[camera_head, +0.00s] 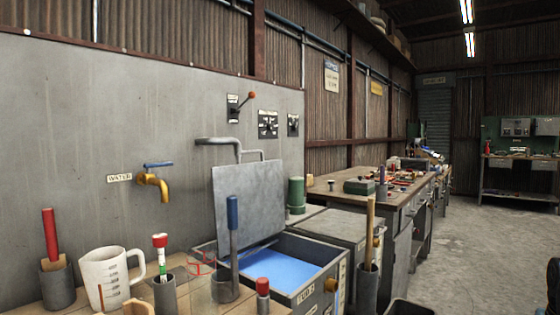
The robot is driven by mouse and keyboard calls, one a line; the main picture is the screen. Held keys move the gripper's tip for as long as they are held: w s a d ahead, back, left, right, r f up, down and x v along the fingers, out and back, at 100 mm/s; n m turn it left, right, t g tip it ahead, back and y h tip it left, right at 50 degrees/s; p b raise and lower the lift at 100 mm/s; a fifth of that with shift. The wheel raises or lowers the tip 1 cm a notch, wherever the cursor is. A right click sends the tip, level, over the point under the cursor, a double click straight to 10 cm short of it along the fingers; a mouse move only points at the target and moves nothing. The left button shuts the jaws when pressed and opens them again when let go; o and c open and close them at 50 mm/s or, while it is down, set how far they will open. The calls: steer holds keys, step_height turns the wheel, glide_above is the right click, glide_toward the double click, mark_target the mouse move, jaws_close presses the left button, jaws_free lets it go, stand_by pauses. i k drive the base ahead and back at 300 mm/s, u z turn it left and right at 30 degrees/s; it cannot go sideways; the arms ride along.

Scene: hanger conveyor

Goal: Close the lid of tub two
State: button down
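Tub two (306,294) is a grey metal tub in the lower middle, with a "TUB 2" label on its front and a yellow-brown knob near its right corner. Its inside shows blue, like liquid. A flat grey lid (262,196) stands raised, nearly upright, at the back left of the tub, so the tub is open. A blue-handled tool in front hides part of the lid and the tub's left side. My gripper is not in view.
A bench in front holds a white measuring jug (103,275), holders with tools, and a blue-handled tool (233,213). A wooden handle (369,225) stands right of the tub. A yellow tap (153,185) sits on the wall. The concrete floor (480,255) at right is largely clear.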

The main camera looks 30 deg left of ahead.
mark_target(258, 187)
steer(key=z, duration=1.2)
steer(key=i, duration=1.4)
steer(key=u, duration=3.75)
steer(key=i, duration=0.2)
steer(key=u, duration=0.35)
